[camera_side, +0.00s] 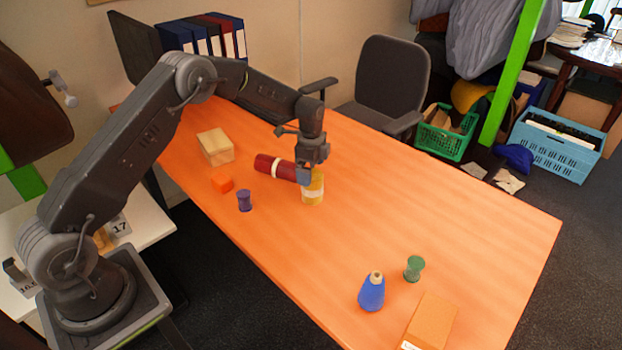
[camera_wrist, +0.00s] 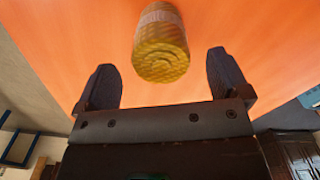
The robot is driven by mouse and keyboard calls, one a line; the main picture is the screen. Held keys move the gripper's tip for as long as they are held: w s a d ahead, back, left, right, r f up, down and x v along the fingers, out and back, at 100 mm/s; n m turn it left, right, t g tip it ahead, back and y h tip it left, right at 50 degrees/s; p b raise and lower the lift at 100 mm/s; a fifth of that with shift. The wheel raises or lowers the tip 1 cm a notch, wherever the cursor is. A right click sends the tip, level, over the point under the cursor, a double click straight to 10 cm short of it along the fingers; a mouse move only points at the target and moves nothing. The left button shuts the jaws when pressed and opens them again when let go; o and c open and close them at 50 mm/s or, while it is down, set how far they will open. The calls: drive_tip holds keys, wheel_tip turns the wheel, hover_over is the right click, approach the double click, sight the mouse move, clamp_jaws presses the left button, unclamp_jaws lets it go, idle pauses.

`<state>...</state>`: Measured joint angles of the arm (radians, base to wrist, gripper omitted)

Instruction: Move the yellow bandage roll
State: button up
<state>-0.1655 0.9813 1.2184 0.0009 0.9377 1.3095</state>
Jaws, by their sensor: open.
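The yellow bandage roll (camera_side: 313,190) stands upright on the orange table in the side view, with a pale band around it. In the wrist view the yellow bandage roll (camera_wrist: 160,50) shows its textured end, ahead of and between the two fingers. My gripper (camera_side: 306,176) is at the roll's upper left in the side view and hides part of it. In the wrist view my gripper (camera_wrist: 168,80) is open, with a gap between its fingers and nothing held. I cannot tell whether a finger touches the roll.
A dark red cylinder (camera_side: 272,167) lies close to the left of the roll. A wooden box (camera_side: 215,147), an orange block (camera_side: 222,184) and a purple spool (camera_side: 244,201) are farther left. A blue bottle (camera_side: 371,293), green spool (camera_side: 413,268) and orange box (camera_side: 430,322) stand at the front right. The table's right middle is clear.

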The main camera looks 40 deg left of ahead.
wheel_tip(320, 180, up, 9)
idle(0.3)
drive_tip(key=shift+r, duration=0.1)
